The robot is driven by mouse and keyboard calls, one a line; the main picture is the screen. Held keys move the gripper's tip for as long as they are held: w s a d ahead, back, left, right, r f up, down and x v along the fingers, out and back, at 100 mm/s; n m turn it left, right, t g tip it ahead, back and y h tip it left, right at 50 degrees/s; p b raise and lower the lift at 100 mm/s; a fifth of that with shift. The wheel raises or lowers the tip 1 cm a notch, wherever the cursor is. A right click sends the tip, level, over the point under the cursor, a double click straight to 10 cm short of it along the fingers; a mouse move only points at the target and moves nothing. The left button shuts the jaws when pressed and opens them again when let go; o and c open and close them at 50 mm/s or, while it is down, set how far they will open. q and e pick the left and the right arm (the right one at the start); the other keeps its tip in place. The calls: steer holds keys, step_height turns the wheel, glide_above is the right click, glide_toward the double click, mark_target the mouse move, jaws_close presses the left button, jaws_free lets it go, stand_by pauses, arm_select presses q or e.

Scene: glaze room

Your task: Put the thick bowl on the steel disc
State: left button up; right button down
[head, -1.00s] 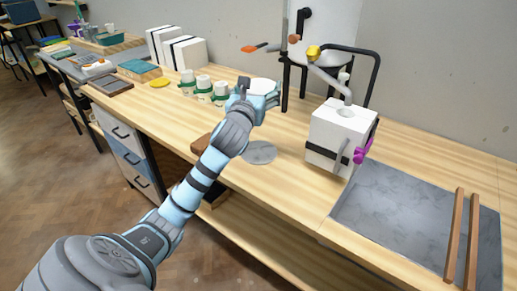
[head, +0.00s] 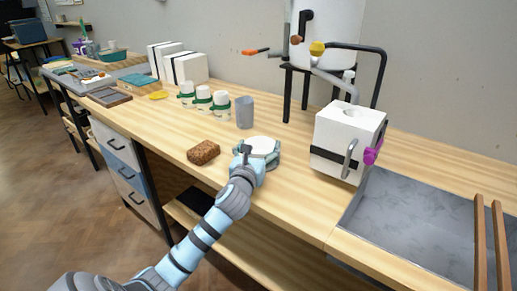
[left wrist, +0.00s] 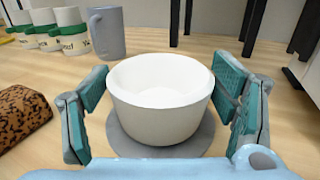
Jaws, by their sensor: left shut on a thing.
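The thick white bowl (head: 263,145) is upright between the fingers of my left gripper (head: 259,153), which is shut on it. In the left wrist view the bowl (left wrist: 160,105) has teal finger pads at its left and right sides. The grey steel disc (left wrist: 160,152) shows as a rim around the bowl's base there, so the bowl is over the disc, roughly centred. I cannot tell for certain whether the base touches the disc. My right gripper is not in view.
A brown sponge-like block (head: 203,152) lies left of the bowl. A grey mug (head: 245,112) and several white jars with green bands (head: 203,98) stand behind. A white box-shaped device (head: 347,142) with a handle stands to the right. The bench between is clear.

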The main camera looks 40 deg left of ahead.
arm_select(q)
steer(key=o, duration=1.7)
steer(key=shift+s+r, duration=0.1)
steer(key=shift+r, duration=0.05)
steer(key=p+v, duration=0.3)
steer(key=v, duration=0.8)
steer(key=shift+s+d, duration=0.2)
steer(key=shift+s, duration=0.25)
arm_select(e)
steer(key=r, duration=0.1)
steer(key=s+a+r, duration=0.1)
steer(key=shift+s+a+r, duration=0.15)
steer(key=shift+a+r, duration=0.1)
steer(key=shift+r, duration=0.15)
